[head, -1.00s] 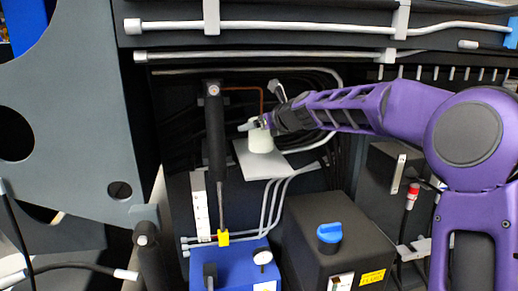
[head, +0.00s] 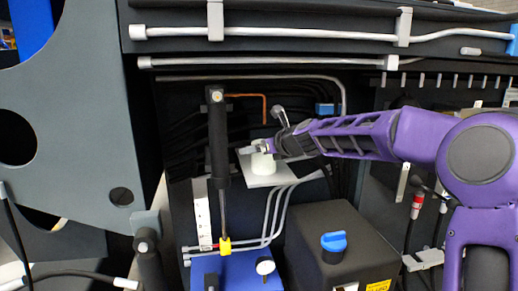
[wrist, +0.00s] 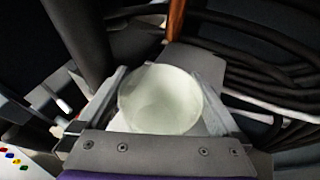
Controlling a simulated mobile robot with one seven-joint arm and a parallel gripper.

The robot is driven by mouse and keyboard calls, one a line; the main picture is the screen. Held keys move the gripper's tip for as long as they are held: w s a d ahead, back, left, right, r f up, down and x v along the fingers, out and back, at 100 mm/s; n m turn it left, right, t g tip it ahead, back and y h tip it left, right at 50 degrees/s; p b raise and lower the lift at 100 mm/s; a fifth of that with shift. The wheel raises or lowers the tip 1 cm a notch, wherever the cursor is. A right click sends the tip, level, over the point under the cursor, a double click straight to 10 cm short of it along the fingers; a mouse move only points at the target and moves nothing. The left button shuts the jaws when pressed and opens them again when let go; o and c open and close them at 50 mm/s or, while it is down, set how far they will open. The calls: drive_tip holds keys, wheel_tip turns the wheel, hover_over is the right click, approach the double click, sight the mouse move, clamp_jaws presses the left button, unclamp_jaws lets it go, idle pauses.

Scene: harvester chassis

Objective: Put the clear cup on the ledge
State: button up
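The clear cup (head: 262,164), pale and see-through, is upright between the two fingers of my gripper (head: 268,149). In the wrist view the cup (wrist: 160,98) fills the space between the fingers (wrist: 160,100), which lie against its sides. The ledge (head: 266,181) is a light grey plate inside the dark chassis. The cup is over the ledge with its base at or very near the surface; I cannot tell whether it touches. The fingers hide part of the cup and the ledge in the head view.
A black upright cylinder (head: 217,140) stands just left of the ledge. Grey pipes (head: 276,215) run below it, and dark hoses (wrist: 265,75) pass beside the gripper. A black box with a blue cap (head: 333,241) and a blue box (head: 235,272) stand in front.

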drive_tip(key=shift+r, duration=0.2)
drive_tip(key=shift+s+d, duration=0.2)
drive_tip(key=shift+d, duration=0.1)
drive_tip(key=b+v, duration=0.2)
drive_tip(key=v, duration=0.9)
drive_tip(key=shift+s, duration=0.15)
